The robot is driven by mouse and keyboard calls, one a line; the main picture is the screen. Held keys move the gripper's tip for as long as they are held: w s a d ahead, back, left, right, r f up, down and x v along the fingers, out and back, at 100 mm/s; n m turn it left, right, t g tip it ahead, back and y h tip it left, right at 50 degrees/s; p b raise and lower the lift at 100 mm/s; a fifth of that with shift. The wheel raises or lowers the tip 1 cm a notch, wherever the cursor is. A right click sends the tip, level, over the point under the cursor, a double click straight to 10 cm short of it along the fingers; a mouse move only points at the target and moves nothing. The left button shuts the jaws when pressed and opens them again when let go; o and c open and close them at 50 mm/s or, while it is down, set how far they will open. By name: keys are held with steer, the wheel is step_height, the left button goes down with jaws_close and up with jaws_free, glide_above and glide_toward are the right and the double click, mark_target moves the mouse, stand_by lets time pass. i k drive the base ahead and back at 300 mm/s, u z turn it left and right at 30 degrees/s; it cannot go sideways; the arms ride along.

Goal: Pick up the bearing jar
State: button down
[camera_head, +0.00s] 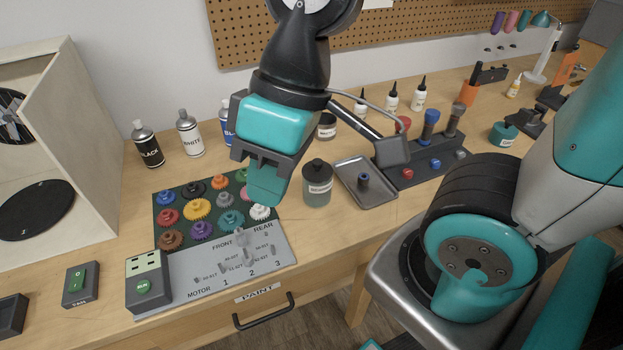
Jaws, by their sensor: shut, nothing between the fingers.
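A grey cylindrical jar (317,190) with a dark knobbed lid and a pale label stands upright on the workbench, near the middle of the view. Its label is too small to read surely, but it looks like the bearing jar. My gripper (266,188) points down just left of the jar, above the gear tray. Its teal fingers are together and hold nothing. The gripper looks apart from the jar, though the depth gap is hard to judge.
A metal tray (349,195) with a small dark part lies right of the jar. A board of colored gears (181,230) lies left, beside a grey motor panel (215,277). Spray cans (188,135) stand behind. A rack of drivers (415,176) stands right.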

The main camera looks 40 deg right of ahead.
mark_target(314, 196)
steer(key=z, duration=3.65)
steer(key=k, duration=2.5)
steer(key=u, duration=1.7)
steer(key=i, duration=0.55)
steer(key=z, duration=0.1)
